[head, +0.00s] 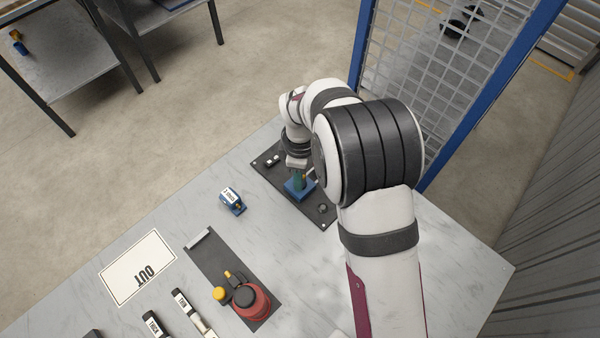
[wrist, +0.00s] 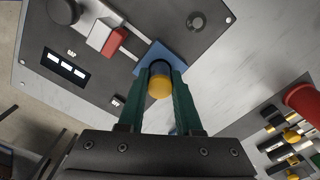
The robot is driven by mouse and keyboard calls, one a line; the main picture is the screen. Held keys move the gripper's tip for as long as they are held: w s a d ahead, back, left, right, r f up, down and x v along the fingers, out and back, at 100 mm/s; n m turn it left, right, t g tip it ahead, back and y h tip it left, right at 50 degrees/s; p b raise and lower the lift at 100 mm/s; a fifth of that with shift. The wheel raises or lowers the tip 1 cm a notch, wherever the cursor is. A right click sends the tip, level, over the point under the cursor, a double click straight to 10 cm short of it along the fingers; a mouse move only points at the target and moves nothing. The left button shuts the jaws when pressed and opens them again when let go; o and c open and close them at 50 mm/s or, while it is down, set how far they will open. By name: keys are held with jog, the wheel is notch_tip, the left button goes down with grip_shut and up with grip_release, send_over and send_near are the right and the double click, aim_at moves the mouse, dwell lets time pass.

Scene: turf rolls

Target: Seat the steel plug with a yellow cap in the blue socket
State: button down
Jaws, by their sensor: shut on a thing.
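The blue socket (head: 297,190) stands on a dark panel at the far side of the table. In the wrist view its blue block (wrist: 163,53) shows just beyond my fingertips. My gripper (head: 299,180) is right over the socket, its green fingers pointing down. In the wrist view my gripper (wrist: 161,74) is shut on the steel plug, whose yellow cap (wrist: 160,88) faces the camera between the fingers. The plug's lower end is hidden by the cap and fingers. I cannot tell whether it is inside the socket or just above it.
The dark panel (head: 266,166) carries a red switch (wrist: 115,42), a white block and round knobs close to the socket. A blue labelled block (head: 231,198) stands on the table to the left. A dark mat (head: 203,255) nearer holds red and yellow items. A mesh fence (head: 440,80) stands behind.

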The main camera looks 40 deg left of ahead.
jog(key=c, duration=0.6)
grip_release()
jog(key=shift+f, duration=0.1)
notch_tip(320, 180, up, 12)
jog(key=w+d+r+m, duration=0.1)
jog(key=d+r+m, duration=0.25)
jog(key=d, duration=0.35)
jog(key=w+d+r+m, duration=0.2)
jog(key=d+r+m, duration=0.1)
jog(key=d+m, duration=0.3)
jog(key=s+d+r+m+y, duration=0.1)
jog(key=s+d+m, duration=0.2)
jog(key=d+m, duration=0.4)
jog(key=s+d+r+m, duration=0.1)
jog(key=s+d+m, duration=0.35)
jog(key=d, duration=0.55)
jog(key=s+d+f+m, duration=0.2)
jog(key=s+d+m, duration=0.2)
jog(key=s+m, duration=0.3)
jog(key=shift+d+f+m+y, duration=0.25)
jog(key=shift+d+m+y, duration=0.15)
jog(key=shift+m, duration=0.8)
jog(key=shift+s, duration=0.1)
